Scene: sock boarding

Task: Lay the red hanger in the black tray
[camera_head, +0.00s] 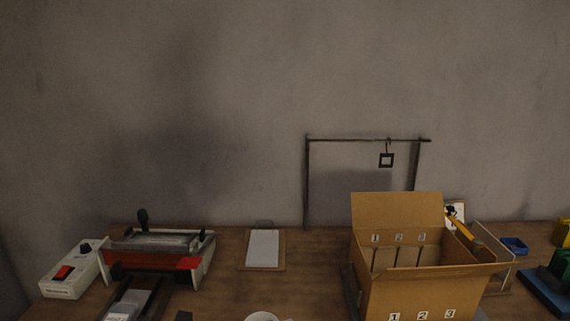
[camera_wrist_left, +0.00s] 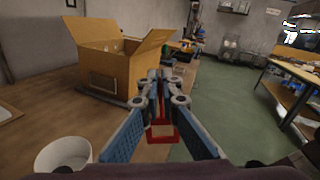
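In the left wrist view, my left gripper (camera_wrist_left: 160,78) has its fingertips brought together. The red hanger (camera_wrist_left: 162,131), a thin stem with a square frame, shows between the blue-padded fingers, its stem running up to the tips. The fingertips appear closed on the stem; the exact contact is partly hidden by the fingers. Neither gripper shows in the head view. I cannot surely make out the black tray; the dark piece at the front left of the head view is cut off by the edge.
A cardboard box (camera_head: 424,285) with numbered slots stands open at right, also in the wrist view (camera_wrist_left: 105,72). A black hanger (camera_head: 386,160) hangs on a dark rack (camera_head: 306,185).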

